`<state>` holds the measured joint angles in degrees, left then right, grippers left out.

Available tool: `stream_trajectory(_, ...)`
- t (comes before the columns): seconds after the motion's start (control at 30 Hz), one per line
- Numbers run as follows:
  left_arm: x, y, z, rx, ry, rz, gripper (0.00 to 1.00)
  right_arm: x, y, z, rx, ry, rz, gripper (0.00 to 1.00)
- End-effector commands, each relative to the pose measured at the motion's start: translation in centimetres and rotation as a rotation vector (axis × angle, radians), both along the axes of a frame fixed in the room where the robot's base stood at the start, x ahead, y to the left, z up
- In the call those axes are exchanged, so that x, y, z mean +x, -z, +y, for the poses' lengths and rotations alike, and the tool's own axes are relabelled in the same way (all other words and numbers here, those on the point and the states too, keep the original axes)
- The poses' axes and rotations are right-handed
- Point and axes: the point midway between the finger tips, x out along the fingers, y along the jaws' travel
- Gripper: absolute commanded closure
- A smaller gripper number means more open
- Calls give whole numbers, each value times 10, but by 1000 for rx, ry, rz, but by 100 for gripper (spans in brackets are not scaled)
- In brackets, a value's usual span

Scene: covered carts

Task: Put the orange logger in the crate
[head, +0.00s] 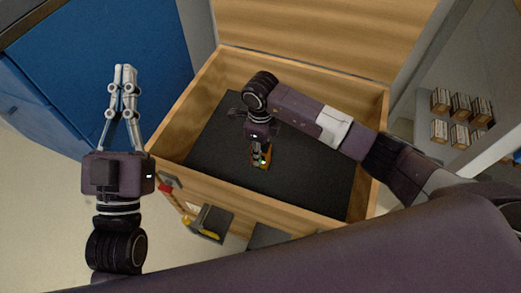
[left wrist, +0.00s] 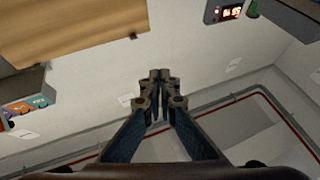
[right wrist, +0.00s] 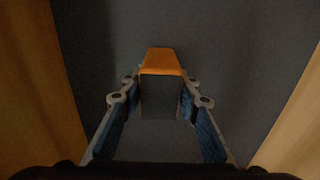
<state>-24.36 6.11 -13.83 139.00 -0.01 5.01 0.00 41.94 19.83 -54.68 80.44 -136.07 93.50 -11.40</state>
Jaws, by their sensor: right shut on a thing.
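The wooden crate (head: 228,65) is open, with its lid (head: 300,30) raised at the back and a dark floor (head: 215,130). My right gripper (head: 262,155) reaches down inside it. It is shut on the orange logger (head: 266,158), which also shows between the fingers in the right wrist view (right wrist: 162,60). The logger is low over the dark floor; I cannot tell if it touches it. The gripper hides part of the logger. My left gripper (head: 125,69) is outside the crate on the left, empty, with its fingertips together; they also show in the left wrist view (left wrist: 160,74).
A blue cabinet (head: 110,40) stands at the left. A shelf at the right holds several small boxes (head: 460,115). Tools with red and yellow parts (head: 186,219) are at the crate's near side. The crate walls (right wrist: 35,90) flank my right gripper. The crate floor around it looks clear.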

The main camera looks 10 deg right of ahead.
Motion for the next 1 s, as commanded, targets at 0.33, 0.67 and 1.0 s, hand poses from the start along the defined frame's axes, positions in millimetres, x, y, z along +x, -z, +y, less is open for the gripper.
stream_trajectory(0.33,-4,-6,0,-9,1,-31,100,0,2,0,-1,0,1,59)
stream_trajectory(0.67,-3,-6,0,-8,1,-29,100,0,2,0,-1,0,1,53)
stream_trajectory(1.0,14,30,1,44,-10,160,100,1,-23,0,-1,0,-2,53)
